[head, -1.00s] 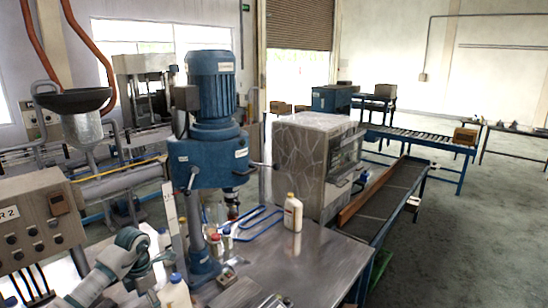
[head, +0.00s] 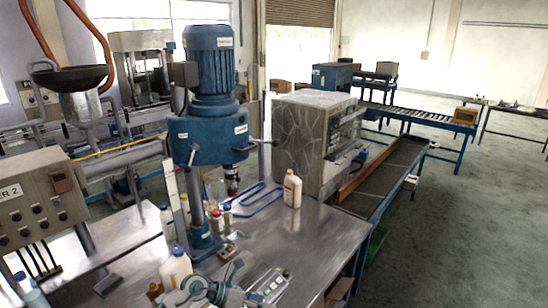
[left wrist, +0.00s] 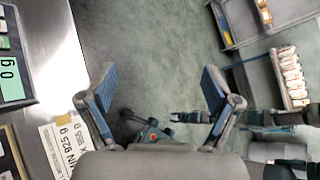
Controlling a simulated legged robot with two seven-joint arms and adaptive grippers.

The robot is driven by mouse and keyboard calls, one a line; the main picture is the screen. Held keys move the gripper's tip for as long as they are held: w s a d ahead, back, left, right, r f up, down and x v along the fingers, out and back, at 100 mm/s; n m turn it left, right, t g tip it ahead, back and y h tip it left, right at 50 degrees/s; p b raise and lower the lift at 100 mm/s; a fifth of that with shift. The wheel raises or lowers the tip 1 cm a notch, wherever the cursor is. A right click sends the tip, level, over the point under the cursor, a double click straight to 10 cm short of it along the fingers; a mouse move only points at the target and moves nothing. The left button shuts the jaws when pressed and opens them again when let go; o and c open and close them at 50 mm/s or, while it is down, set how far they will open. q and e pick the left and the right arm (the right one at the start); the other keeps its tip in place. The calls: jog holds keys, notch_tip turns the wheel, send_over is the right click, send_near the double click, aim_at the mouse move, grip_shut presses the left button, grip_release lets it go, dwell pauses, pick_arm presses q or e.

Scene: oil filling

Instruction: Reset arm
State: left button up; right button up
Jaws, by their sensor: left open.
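My left arm (head: 205,292) shows at the bottom of the head view, low over the near table edge. The steel table edge is left of the fingers. My right gripper cannot be made out in either view; dark jointed parts below the fingers in the wrist view are unclear.
The steel table (head: 320,232) holds a blue drill-like machine (head: 212,135), a white bottle (head: 292,190), several smaller bottles and a scale (head: 270,284). A printed weight card (left wrist: 62,145) lies by the table edge. A conveyor (head: 385,180) runs behind; floor at right is clear.

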pick_arm(q)
jog(key=s+d+r+n+t+h, duration=0.3)
jog(key=d+r+n+t+h, duration=0.2)
jog(key=d+n+h, duration=0.15)
jog(key=s+a+f+n+t+y, duration=0.1)
jog(key=a+f+n+t+y, duration=0.55)
jog(key=n, duration=0.75)
jog(key=s+a+f+n+t+y, duration=0.1)
jog(key=a+f+n+t+y, duration=0.3)
jog(key=a+n+y, duration=0.8)
jog(key=s+a+f+n+g, duration=0.3)
jog(key=s+f+n+g, duration=0.3)
jog(key=f, duration=0.4)
jog(key=s+a+f+n+g, duration=0.2)
jog(key=s+f+g, duration=0.25)
jog(key=s, duration=0.65)
jog(key=s+a+f+n+g, duration=0.1)
jog(key=s+f+n+g, duration=0.3)
jog(key=s, duration=0.8)
notch_tip(320, 180, down, 25)
jog(key=m, duration=0.2)
jog(key=s+a+f+g, duration=0.1)
jog(key=s+a+f, duration=0.2)
jog(key=s+f, duration=1.5)
jog(key=shift+s+g+y, duration=0.3)
jog(key=shift+s, duration=0.15)
